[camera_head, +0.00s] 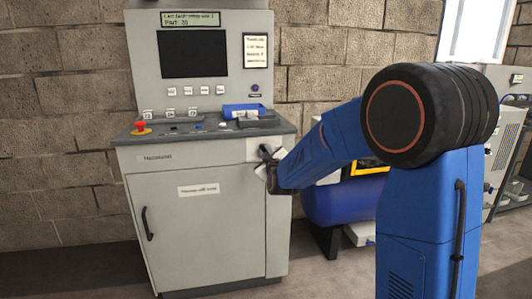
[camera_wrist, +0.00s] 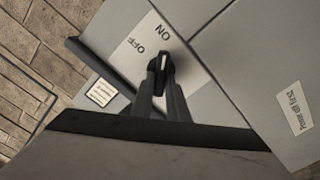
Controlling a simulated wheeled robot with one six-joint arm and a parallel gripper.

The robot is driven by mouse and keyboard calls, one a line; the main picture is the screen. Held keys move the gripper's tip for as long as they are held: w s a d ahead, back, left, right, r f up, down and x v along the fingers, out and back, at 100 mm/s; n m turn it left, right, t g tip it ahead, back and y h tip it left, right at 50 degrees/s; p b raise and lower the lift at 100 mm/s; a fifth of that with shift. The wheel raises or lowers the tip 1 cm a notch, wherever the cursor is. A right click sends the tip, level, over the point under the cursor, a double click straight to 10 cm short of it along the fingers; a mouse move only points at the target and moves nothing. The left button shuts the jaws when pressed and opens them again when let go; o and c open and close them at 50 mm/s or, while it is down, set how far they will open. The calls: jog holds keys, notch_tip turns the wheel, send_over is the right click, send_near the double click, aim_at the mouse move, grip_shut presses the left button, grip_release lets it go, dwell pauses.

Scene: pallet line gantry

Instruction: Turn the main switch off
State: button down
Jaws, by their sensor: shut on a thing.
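The main switch (camera_wrist: 160,64) is a black knob with a white mark on a pale plate (camera_wrist: 192,70) printed ON and OFF. In the wrist view its white mark points up, roughly toward ON, with OFF up and to the left. My gripper (camera_wrist: 160,84) is shut on the knob, one finger on each side. In the head view the plate (camera_head: 256,147) is on the upper right front of the grey cabinet (camera_head: 198,225). My gripper (camera_head: 268,160) reaches it from the right and partly hides the switch.
A black door handle (camera_head: 147,223) is at the lower left. A blue tank (camera_head: 335,200) stands right of the cabinet, behind my arm.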

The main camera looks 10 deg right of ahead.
jog(key=shift+a+f+n, duration=0.1)
jog(key=shift+f+n, duration=0.05)
jog(key=shift+n, duration=1.55)
jog(key=shift+a+f+n, duration=0.1)
jog(key=shift+f+n, duration=0.05)
jog(key=shift+n, duration=1.55)
jog(key=shift+f+n, duration=0.15)
jog(key=shift+n, duration=1.55)
jog(key=c, duration=1.7)
grip_release()
jog(key=shift+s, duration=0.1)
jog(key=s, duration=1.7)
jog(key=shift+s, duration=0.15)
jog(key=shift+s, duration=0.1)
